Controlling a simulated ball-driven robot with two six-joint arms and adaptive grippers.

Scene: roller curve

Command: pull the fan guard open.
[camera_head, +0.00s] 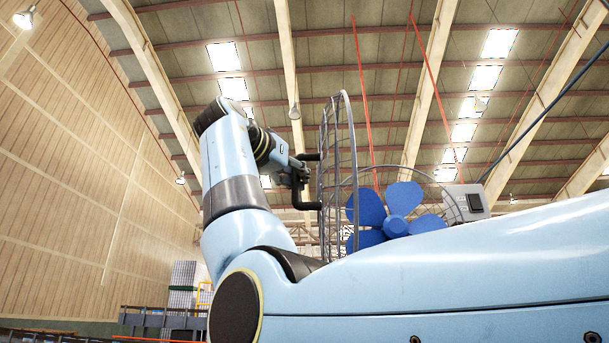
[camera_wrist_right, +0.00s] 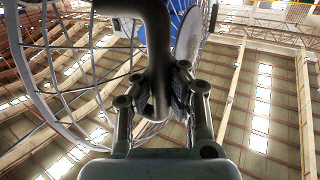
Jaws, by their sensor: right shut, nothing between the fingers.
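The wire fan guard (camera_head: 322,165) stands out from the fan at an angle, seen nearly edge-on in the head view. The blue-bladed fan (camera_head: 396,226) is behind and right of it, uncovered on that side. A black bracket handle (camera_head: 304,205) sticks out from the guard's left face. My right gripper (camera_head: 299,172) is at this handle, its fingers shut with nothing gripped. In the right wrist view the handle (camera_wrist_right: 152,22) runs down close in front of the fingers (camera_wrist_right: 168,82); I cannot tell whether they touch. The guard's wires (camera_wrist_right: 52,45) fill the left. My left gripper is out of view.
My own blue arm hides the lower right of the head view. Railings (camera_head: 165,318) and a wood-panelled wall (camera_head: 75,160) are far off at the left. Air left of the gripper is clear.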

